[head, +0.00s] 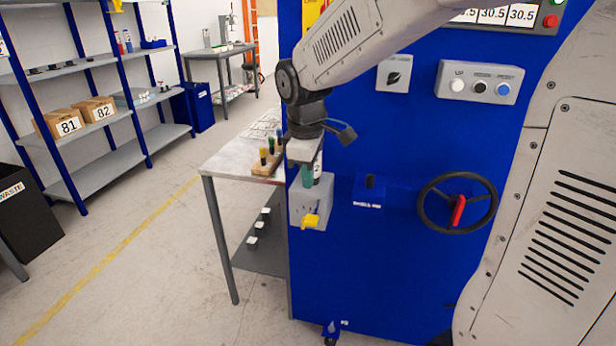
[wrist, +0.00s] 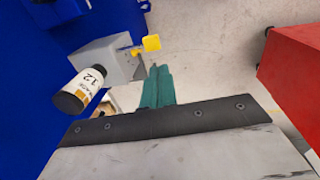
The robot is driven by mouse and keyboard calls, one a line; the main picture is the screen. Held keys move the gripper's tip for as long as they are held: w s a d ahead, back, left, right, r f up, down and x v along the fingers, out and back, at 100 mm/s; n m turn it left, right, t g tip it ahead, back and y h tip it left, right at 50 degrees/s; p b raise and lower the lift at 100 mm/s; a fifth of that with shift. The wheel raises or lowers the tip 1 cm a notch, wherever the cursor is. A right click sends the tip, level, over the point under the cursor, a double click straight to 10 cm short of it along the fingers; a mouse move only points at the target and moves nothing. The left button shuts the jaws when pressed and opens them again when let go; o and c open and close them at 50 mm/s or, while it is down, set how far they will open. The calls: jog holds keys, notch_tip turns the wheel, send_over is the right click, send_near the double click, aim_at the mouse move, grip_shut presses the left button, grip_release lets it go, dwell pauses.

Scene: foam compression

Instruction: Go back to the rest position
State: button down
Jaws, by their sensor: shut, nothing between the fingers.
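My gripper (head: 308,176) hangs pointing down in front of the blue machine (head: 390,260), near its left edge. Its green fingers are shut and empty. In the wrist view the gripper (wrist: 157,72) shows as closed green fingers. A grey box with a yellow handle (head: 311,221) is fixed to the machine just below the fingers. The handle also shows in the wrist view (wrist: 151,43), beyond the fingertips. A dark-capped bottle with a label reading 12 (wrist: 82,90) is beside the grey box in the wrist view; in the head view it is partly hidden behind the gripper.
A side table (head: 225,161) with a wooden rack of coloured-top items (head: 267,163) stands left of the machine. A black handwheel (head: 431,212) and a button panel (head: 478,82) are to the right. A red block-like object (wrist: 292,65) shows in the wrist view. Open floor lies left.

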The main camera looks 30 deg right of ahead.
dwell(0.5)
jog(key=s+r+m+y, duration=0.1)
jog(key=s+r+m, duration=0.2)
jog(key=s+m, duration=0.6)
jog(key=s, duration=1.5)
jog(key=shift+s+a+m, duration=0.2)
jog(key=shift+a+m, duration=0.1)
jog(key=shift+a, duration=0.1)
jog(key=shift+r, duration=0.1)
